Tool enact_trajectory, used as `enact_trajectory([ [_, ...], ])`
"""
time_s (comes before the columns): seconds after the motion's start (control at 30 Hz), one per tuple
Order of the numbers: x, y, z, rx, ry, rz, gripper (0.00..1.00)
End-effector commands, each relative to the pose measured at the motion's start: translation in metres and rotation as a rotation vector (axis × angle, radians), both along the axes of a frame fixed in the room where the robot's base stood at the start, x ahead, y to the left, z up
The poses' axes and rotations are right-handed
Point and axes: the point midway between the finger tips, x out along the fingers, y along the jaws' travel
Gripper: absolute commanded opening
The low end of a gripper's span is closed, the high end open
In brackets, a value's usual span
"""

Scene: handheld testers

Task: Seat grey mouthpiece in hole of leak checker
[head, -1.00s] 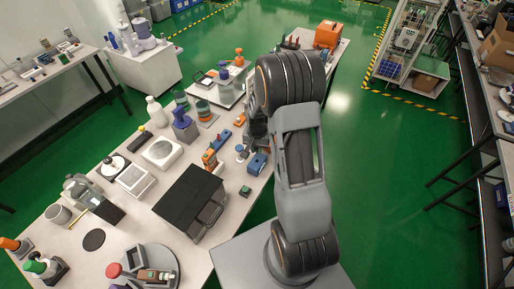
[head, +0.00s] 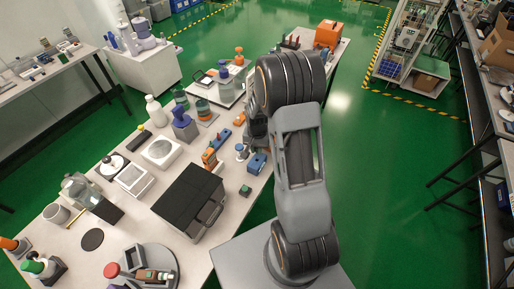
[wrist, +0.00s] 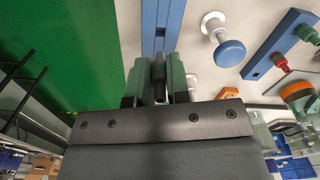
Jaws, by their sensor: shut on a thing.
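My gripper (wrist: 158,88) is shut on a small dark grey piece (wrist: 159,70), which looks like the grey mouthpiece, in the wrist view. The fingers hide most of the piece.
A white stand with a round blue knob (wrist: 229,53) is close right of the fingers. A black case (head: 188,200) stands on the table (head: 128,215). Green floor lies beyond the table edge.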

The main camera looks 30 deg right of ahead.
Motion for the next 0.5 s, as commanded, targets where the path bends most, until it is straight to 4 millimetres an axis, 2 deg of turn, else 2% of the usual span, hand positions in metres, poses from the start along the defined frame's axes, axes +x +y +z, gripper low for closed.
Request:
enact_trajectory([
  [0.5, 0.0, 0.0, -0.014, 0.0, 0.0, 0.0, 0.0],
])
